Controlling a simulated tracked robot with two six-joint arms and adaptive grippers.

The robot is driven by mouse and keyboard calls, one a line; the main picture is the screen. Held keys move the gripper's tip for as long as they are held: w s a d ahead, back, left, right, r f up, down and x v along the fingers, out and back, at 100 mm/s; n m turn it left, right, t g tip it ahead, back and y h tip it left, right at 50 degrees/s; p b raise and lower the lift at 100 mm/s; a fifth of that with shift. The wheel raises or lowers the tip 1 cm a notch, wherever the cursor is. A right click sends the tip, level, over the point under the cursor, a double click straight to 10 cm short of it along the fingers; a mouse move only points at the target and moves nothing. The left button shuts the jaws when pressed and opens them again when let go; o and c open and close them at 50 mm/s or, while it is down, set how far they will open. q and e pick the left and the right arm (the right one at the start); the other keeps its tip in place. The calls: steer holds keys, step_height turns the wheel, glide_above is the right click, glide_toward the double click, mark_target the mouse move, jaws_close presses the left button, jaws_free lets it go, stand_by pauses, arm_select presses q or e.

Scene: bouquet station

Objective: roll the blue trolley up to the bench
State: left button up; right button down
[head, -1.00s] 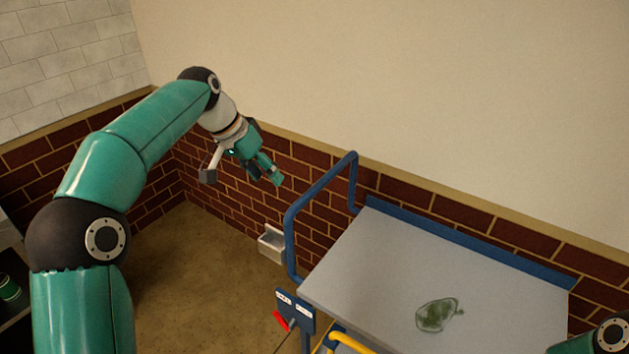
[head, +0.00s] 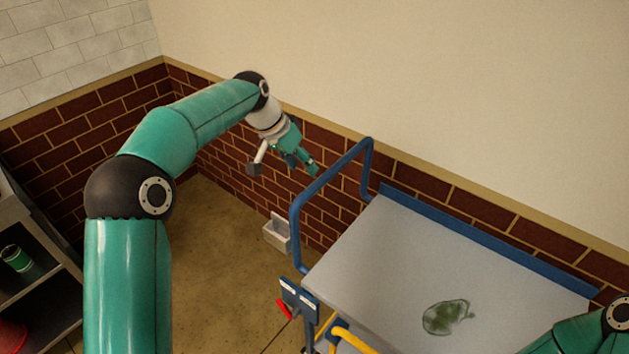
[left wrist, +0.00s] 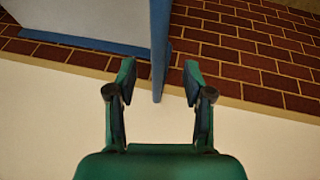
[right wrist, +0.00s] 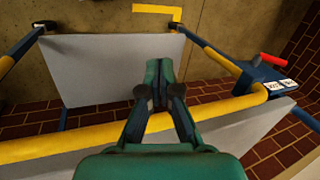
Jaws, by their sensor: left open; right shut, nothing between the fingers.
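The blue trolley's blue handle (head: 297,225) stands at the left end of its grey top (head: 400,260). A blue panel (head: 298,297) with labels and a red lever (head: 283,309) is below the handle. My left gripper (head: 312,168) is open and empty, up left of the handle near the wall. In the left wrist view a blue bar (left wrist: 160,40) shows beyond its open fingers (left wrist: 158,70). My right gripper (right wrist: 160,68) is shut and empty, in front of a yellow bar (right wrist: 60,142); whether they touch I cannot tell. Its fingertips are outside the head view. I cannot make out a separate bench.
A green patch or lump (head: 448,317) is on the grey top. A brick-based wall (head: 480,215) runs along behind. A small pale box (head: 278,233) is on the wall. A shelf unit (head: 40,300) stands at the left. Bare floor (head: 225,250) lies between.

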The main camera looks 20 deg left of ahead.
mark_target(315, 183)
arm_select(q)
steer(key=p+x, duration=0.1)
steer(key=x, duration=0.7)
jaws_close()
